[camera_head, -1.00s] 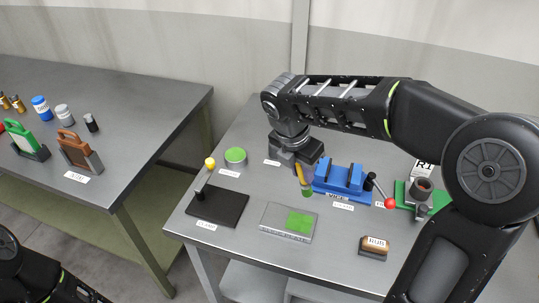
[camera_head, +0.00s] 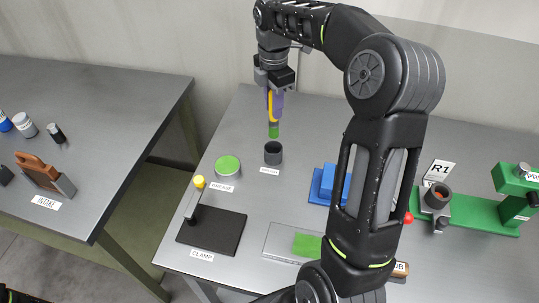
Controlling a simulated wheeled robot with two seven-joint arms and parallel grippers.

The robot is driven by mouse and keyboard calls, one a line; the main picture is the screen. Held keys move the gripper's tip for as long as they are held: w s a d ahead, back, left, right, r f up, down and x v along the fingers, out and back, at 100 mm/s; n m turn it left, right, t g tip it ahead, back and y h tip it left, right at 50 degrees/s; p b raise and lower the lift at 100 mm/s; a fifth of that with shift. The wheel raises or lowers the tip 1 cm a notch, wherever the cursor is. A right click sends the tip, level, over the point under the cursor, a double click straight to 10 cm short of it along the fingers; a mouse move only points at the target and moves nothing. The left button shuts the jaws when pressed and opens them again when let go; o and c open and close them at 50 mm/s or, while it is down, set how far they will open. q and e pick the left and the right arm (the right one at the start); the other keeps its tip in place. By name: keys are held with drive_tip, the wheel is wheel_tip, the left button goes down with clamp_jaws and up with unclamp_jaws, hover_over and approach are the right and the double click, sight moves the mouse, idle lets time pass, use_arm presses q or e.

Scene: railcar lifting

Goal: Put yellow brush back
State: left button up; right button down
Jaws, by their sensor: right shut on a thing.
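My right gripper (camera_head: 275,92) is shut on the yellow brush (camera_head: 270,103) and holds it upright, tip down, above the back of the table. The brush's lower end is green (camera_head: 273,131). A small dark cup (camera_head: 273,154) stands below it, with a small white label in front. The green tip appears just above and behind the cup's rim in the picture; I cannot tell the exact gap. My left gripper is not in view.
A green-topped grease tin (camera_head: 228,166) stands left of the cup. A clamp with a yellow knob (camera_head: 200,182) on a black plate (camera_head: 214,232) is in front. A blue vice (camera_head: 328,184) is partly hidden by my right arm. A green fixture (camera_head: 487,213) is at right.

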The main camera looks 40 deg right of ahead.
sight(273, 132)
drive_tip(key=shift+f, duration=2.5)
drive_tip(key=shift+f, duration=2.55)
drive_tip(key=shift+f, duration=0.2)
drive_tip(key=c, duration=1.2)
unclamp_jaws()
drive_tip(key=shift+r, duration=0.1)
drive_tip(key=shift+r, duration=0.1)
